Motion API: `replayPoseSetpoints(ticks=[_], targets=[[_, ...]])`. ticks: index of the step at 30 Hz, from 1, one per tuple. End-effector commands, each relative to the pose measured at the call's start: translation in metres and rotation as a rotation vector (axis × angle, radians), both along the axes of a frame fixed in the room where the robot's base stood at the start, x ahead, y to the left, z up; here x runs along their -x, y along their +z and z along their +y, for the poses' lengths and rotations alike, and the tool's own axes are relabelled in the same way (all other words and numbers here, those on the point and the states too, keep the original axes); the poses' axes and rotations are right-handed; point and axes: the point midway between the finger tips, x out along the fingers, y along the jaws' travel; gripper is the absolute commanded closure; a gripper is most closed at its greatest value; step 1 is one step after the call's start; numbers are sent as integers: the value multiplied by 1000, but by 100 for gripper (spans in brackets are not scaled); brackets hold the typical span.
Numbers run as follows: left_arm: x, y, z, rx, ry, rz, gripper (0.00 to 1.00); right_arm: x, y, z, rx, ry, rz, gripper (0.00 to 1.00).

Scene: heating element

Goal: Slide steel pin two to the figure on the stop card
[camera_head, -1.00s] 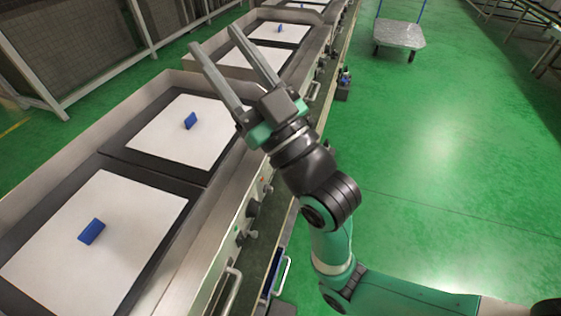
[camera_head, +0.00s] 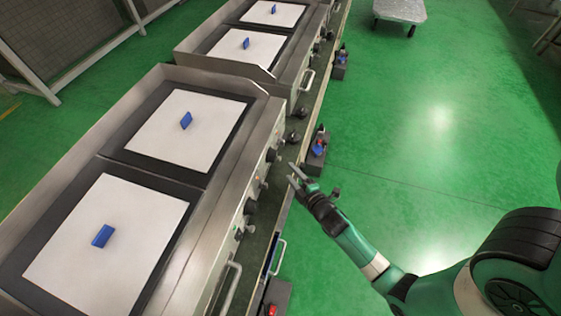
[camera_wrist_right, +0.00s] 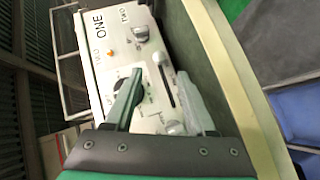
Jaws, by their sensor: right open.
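My right gripper (camera_head: 293,174) is at the front panel of the nearer heating unit, and its arm comes in from the right. In the right wrist view the right gripper (camera_wrist_right: 160,72) is open, its two fingers apart and pointing at the pale control panel (camera_wrist_right: 112,62). A dark slot (camera_wrist_right: 166,88) with a steel pin (camera_wrist_right: 160,58) at its upper end lies between the fingertips, with small marks beside it. Another steel knob or pin (camera_wrist_right: 140,33) sits further up, near the words ONE and TWO. I cannot identify the stop card. My left gripper is not in view.
White sheets (camera_head: 178,150) with blue blocks (camera_head: 186,120) lie on the dark plates. A bar handle (camera_head: 232,288) juts from the front.

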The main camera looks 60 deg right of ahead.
Motion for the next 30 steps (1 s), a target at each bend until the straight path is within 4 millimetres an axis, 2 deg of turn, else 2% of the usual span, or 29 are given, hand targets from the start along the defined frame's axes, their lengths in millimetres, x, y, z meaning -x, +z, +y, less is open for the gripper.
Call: replayPoseSetpoints(ticks=[3,9,14,21,30], targets=[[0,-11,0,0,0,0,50,-24,-10,-16,-1,0,-4,44],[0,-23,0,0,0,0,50,-53,-21,-36,-1,0,-2,44],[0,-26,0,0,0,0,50,-63,-21,-42,-1,0,-2,44],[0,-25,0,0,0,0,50,-63,-21,-42,-2,0,-1,44],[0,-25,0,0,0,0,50,-63,-21,-42,-2,1,-2,98]])
